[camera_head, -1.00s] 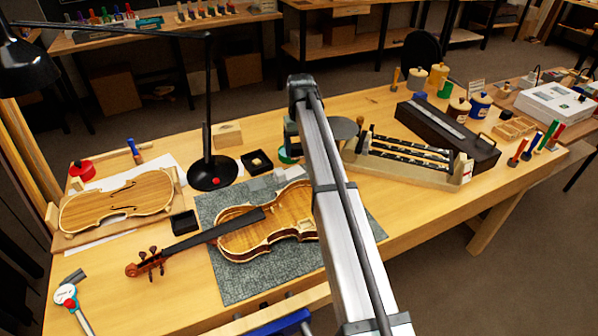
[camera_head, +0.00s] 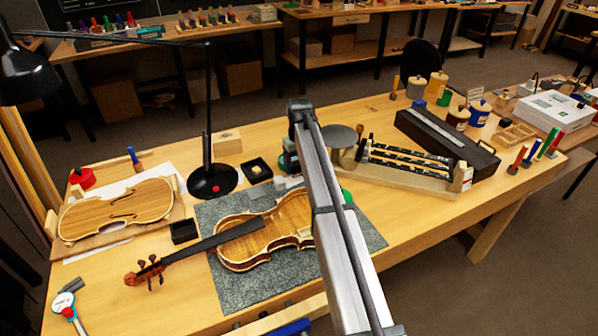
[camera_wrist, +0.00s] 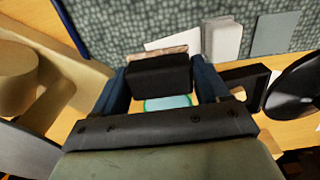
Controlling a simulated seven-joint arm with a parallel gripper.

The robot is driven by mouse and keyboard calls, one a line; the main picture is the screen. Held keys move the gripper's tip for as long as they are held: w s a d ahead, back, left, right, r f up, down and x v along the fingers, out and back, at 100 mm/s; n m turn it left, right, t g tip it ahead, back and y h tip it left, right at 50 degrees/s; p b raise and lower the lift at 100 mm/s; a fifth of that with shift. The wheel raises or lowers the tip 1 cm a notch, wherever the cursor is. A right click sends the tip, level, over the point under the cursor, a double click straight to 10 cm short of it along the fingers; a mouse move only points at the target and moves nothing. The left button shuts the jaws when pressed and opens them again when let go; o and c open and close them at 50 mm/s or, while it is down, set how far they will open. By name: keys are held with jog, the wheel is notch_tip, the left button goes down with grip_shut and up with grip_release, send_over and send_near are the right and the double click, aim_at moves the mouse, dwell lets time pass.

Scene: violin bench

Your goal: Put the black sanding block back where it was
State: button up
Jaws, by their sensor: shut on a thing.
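The black sanding block (camera_wrist: 158,76) sits between the two dark blue fingers of my gripper (camera_wrist: 162,84) in the wrist view. A brown strip shows along its far edge. In the head view my gripper (camera_head: 290,160) is partly covered by my arm, to the right of the black tray and above the pale sheets. I cannot make out the block in that view. A green-rimmed, light-blue round thing (camera_wrist: 168,103) shows just below the block in the wrist view. I cannot tell whether the block touches anything beneath it.
Pale sheets (camera_wrist: 222,40) lie by the green-grey mat (camera_head: 228,288), which bears a violin (camera_head: 265,240). A black tray (camera_head: 257,168) and black lamp base (camera_head: 212,181) stand left of my gripper. A wooden stand (camera_head: 400,178) is right. Bare bench shows around the tray.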

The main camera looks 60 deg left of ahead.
aim_at(299, 171)
jog(key=shift+f, duration=1.6)
jog(key=shift+f, duration=0.1)
jog(key=o, duration=0.8)
notch_tip(299, 171, up, 12)
jog(key=shift+r, duration=0.15)
